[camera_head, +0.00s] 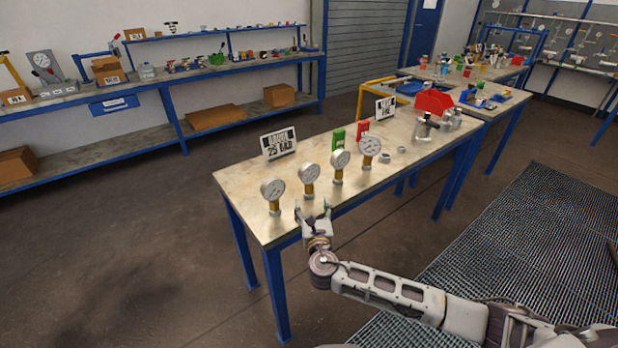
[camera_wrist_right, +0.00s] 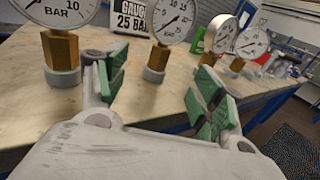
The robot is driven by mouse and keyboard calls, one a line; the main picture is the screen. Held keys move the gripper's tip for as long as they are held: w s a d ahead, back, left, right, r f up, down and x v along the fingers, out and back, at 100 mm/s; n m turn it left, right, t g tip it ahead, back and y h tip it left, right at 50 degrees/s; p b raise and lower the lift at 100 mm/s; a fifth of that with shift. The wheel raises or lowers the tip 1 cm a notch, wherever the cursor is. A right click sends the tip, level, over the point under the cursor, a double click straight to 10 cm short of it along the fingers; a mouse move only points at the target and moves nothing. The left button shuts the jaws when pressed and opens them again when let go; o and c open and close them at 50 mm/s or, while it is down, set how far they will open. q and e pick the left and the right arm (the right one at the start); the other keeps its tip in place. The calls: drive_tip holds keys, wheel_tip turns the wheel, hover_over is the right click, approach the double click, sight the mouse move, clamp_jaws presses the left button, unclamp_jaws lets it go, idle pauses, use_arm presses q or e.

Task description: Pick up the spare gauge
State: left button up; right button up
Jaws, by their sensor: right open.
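Several round gauges on brass stems stand upright in a row on the table. The nearest gauge (camera_head: 273,190) is at the left and its dial reads 10 BAR in the right wrist view (camera_wrist_right: 62,12). The second gauge (camera_head: 309,175) also shows in the right wrist view (camera_wrist_right: 174,20), beyond and between the fingers. The third gauge (camera_head: 340,160) and fourth gauge (camera_head: 369,148) stand farther right. A sign (camera_head: 278,144) behind them reads GAUGE 25 BAR. Which gauge is the spare is not marked clearly. My right gripper (camera_head: 312,208) is open and empty at the table's front edge, with green finger pads.
The table (camera_head: 238,178) has bare top at its left end. A green block (camera_head: 339,138), a red block (camera_head: 362,129), small nuts and a metal flanged fitting (camera_head: 425,127) stand farther back. A second sign (camera_head: 385,108) is behind. Shelves with boxes line the wall.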

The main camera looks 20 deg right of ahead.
sight(310, 188)
drive_tip(key=w, duration=0.4)
drive_tip(key=shift+w+d, duration=0.1)
drive_tip(key=shift+d, duration=0.25)
drive_tip(key=shift+w+d, duration=0.15)
drive_tip(key=shift+w, duration=0.7)
drive_tip(key=shift+w+d+f, duration=0.1)
drive_tip(key=shift+w+d, duration=0.15)
drive_tip(key=shift+w, duration=0.9)
drive_tip(key=shift+w+d, duration=0.25)
drive_tip(key=shift+w, duration=1.15)
drive_tip(key=c, duration=1.3)
clamp_jaws()
use_arm(q)
drive_tip(key=shift+s+d+f, duration=0.15)
drive_tip(key=shift+s+d, duration=0.05)
drive_tip(key=shift+d, duration=0.15)
